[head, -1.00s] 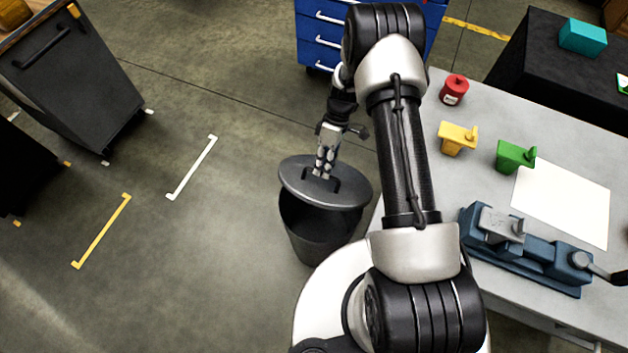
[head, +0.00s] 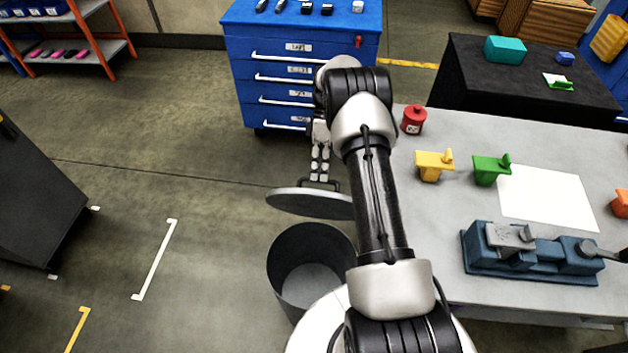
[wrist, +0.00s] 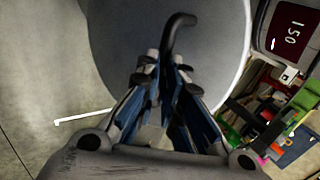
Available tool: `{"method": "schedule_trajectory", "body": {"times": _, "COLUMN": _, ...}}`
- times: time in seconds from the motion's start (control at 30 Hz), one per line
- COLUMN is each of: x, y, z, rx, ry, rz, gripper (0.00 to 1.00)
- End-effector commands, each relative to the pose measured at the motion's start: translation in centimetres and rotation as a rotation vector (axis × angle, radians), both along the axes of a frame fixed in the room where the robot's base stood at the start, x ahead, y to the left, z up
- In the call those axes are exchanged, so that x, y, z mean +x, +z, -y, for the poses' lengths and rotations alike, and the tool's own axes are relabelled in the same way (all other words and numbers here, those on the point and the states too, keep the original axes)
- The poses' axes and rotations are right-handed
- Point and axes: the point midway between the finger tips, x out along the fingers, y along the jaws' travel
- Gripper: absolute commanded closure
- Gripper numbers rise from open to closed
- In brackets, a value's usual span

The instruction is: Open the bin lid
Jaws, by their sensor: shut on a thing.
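The round grey bin lid (head: 308,205) hangs in the air above and behind the bin's opening in the head view, roughly level and apart from the rim. The dark bin (head: 312,268) stands upright on the floor, open at the top, and its inside looks empty. My gripper (head: 319,176) is shut on the lid's dark handle (head: 332,184) from above. In the wrist view the lid (wrist: 222,42) fills much of the upper picture, and its curved handle (wrist: 178,32) runs down between my gripper's fingers (wrist: 165,92). The fingertips partly hide the handle.
A grey workbench (head: 440,128) with a blue vise (head: 535,250), yellow, green and red items stands to the right. A blue drawer cabinet (head: 240,70) stands behind the lid. The floor (head: 190,190) left of the bin is clear.

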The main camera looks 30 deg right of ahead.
Motion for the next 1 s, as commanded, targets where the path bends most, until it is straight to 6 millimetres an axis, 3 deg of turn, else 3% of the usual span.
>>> {"method": "schedule_trajectory", "body": {"times": 0.03, "x": -0.32, "y": -2.74, "z": 0.40, "rx": -0.004, "ry": 0.001, "rz": -0.006, "gripper": 1.00}}
{"method": "schedule_trajectory", "body": {"times": 0.67, "x": -0.17, "y": -2.56, "z": 0.86, "rx": 0.015, "ry": 0.005, "rz": -0.031, "gripper": 1.00}}
{"method": "schedule_trajectory", "body": {"times": 0.7, "x": -0.17, "y": -2.56, "z": 0.86, "rx": 0.015, "ry": 0.005, "rz": -0.031, "gripper": 0.92}}
{"method": "schedule_trajectory", "body": {"times": 0.77, "x": -0.17, "y": -2.58, "z": 0.85, "rx": 0.016, "ry": 0.005, "rz": -0.032, "gripper": 0.88}}
{"method": "schedule_trajectory", "body": {"times": 0.9, "x": -0.15, "y": -2.52, "z": 0.86, "rx": 0.015, "ry": 0.005, "rz": -0.031, "gripper": 0.67}}
{"method": "schedule_trajectory", "body": {"times": 1.0, "x": -0.11, "y": -2.46, "z": 0.87, "rx": 0.014, "ry": 0.005, "rz": -0.030, "gripper": 0.62}}
